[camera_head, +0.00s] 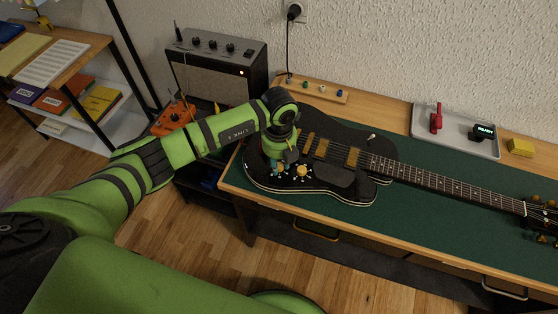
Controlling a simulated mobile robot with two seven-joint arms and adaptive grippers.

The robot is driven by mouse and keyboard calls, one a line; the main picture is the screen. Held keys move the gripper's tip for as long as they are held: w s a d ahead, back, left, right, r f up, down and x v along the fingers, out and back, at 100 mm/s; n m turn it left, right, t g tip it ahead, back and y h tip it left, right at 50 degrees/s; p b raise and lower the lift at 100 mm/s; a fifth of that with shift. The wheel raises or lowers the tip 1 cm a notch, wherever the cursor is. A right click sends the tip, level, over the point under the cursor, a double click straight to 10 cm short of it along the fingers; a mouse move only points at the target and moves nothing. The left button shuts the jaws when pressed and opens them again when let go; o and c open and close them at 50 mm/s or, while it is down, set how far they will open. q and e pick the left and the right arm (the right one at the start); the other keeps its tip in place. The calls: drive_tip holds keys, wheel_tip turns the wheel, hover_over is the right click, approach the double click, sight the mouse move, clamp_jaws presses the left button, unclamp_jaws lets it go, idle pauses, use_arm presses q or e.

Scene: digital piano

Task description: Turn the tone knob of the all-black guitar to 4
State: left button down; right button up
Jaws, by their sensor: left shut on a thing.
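The black guitar (345,178) lies flat on the green mat, its neck running to the right. It has gold pickups and a gold knob (302,171) with pale marks around it on its lower body. My left gripper (278,170) points down at the guitar's lower left body, just left of that gold knob. It is shut on a small knob there, which the fingers mostly hide; its label and setting cannot be read. My right gripper is out of view.
The green mat (440,225) covers the wooden bench. A grey tray (453,148) with a red tool and a small dark tuner stands behind the neck, beside a yellow block (520,147). A wooden strip with small knobs (318,91) lies at the back. An amplifier (215,65) stands behind my left arm.

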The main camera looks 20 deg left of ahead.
sight(280, 166)
use_arm(q)
drive_tip(key=shift+s+n, duration=0.1)
drive_tip(key=shift+n, duration=1.1)
drive_tip(key=shift+f, duration=0.1)
drive_tip(key=c, duration=1)
unclamp_jaws()
wheel_tip(280, 166, up, 12)
drive_tip(key=shift+r, duration=0.1)
drive_tip(key=shift+d, duration=0.1)
